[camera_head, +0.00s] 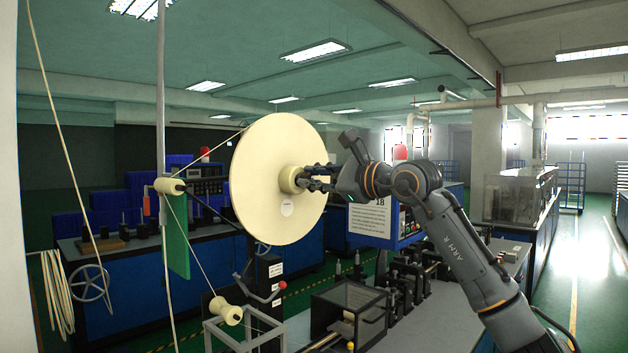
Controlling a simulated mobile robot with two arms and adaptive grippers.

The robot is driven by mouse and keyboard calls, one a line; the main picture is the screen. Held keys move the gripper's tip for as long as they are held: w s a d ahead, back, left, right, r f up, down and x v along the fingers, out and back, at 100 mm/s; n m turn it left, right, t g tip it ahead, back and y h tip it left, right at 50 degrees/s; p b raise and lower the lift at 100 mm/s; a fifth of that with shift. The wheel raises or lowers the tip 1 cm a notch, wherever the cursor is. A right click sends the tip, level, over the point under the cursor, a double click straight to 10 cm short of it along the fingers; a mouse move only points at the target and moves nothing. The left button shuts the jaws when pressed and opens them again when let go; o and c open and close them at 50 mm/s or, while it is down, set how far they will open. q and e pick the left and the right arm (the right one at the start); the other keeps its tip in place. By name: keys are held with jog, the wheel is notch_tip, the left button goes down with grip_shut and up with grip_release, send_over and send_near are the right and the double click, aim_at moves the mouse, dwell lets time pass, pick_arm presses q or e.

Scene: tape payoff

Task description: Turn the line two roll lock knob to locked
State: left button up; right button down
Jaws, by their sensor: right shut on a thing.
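A large cream roll disc (265,190) stands upright in the middle of the head view, with a small round label low on its face. A cream lock knob (290,179) sticks out from the disc's centre toward the right. My right gripper (305,178) reaches in from the right at the height of the knob, its dark fingers shut on the knob. The fingers cover part of the knob, and I cannot read a lock mark on it. My left gripper is not in view.
A tape runs from the disc over a guide roller (170,186) and down to a lower roller (229,312). A sign (369,219) hangs behind my wrist. A machine bench (440,315) fills the lower right.

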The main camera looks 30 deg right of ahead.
jog(key=shift+f+m, duration=0.1)
jog(key=shift+m, duration=0.5)
jog(key=c, duration=1.2)
grip_release()
jog(key=v, duration=1.2)
